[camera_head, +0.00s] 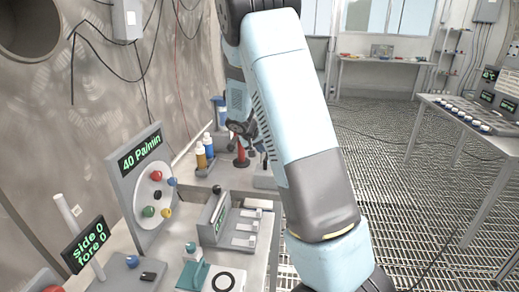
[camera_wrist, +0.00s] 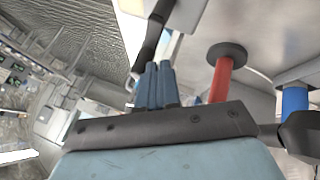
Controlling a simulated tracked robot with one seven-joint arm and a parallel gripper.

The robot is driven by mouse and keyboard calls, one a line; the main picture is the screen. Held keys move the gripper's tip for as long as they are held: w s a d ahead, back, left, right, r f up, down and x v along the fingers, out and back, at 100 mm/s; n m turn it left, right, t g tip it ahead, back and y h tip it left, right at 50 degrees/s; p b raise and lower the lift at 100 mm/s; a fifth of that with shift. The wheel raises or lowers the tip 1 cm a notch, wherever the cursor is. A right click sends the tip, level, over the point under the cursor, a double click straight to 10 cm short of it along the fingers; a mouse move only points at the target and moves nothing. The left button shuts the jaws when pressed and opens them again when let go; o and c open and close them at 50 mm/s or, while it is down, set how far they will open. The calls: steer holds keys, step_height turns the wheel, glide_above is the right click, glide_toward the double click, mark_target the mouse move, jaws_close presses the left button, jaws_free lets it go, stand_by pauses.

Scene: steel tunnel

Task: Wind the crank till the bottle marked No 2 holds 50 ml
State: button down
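Two small bottles with blue caps, one amber (camera_head: 201,160) and one paler (camera_head: 208,148), stand on the far part of the bench at the left. I can read no number or level on them. My gripper (camera_head: 250,130) is beyond my arm, near a red post with a dark base (camera_head: 241,157). In the wrist view, its blue fingers (camera_wrist: 157,84) are close together, with no clear object between them. A dark bar (camera_wrist: 150,45) runs close by their tips, perhaps part of the crank; contact cannot be told. The red post with a black disc (camera_wrist: 222,75) stands to their right.
A blue post (camera_wrist: 295,100) stands at the right of the wrist view. A table (camera_head: 450,122) is at the right, across the grated floor.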

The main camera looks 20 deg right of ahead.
steer(key=shift+d, duration=0.1)
steer(key=s+a+r, duration=0.2)
steer(key=a+r, duration=0.6)
steer(key=a, duration=0.2)
steer(key=s+r+y, duration=0.2)
steer(key=s+r, duration=0.3)
steer(key=s, duration=0.4)
steer(key=s+r+n+y, duration=0.1)
steer(key=s+r, duration=0.3)
steer(key=s, duration=0.6)
steer(key=s+r+y, duration=0.2)
steer(key=s+r, duration=0.3)
steer(key=s, duration=0.4)
steer(key=s+a+n+t+y, duration=0.1)
steer(key=s+a, duration=0.1)
steer(key=s, duration=0.8)
steer(key=shift+a, duration=0.15)
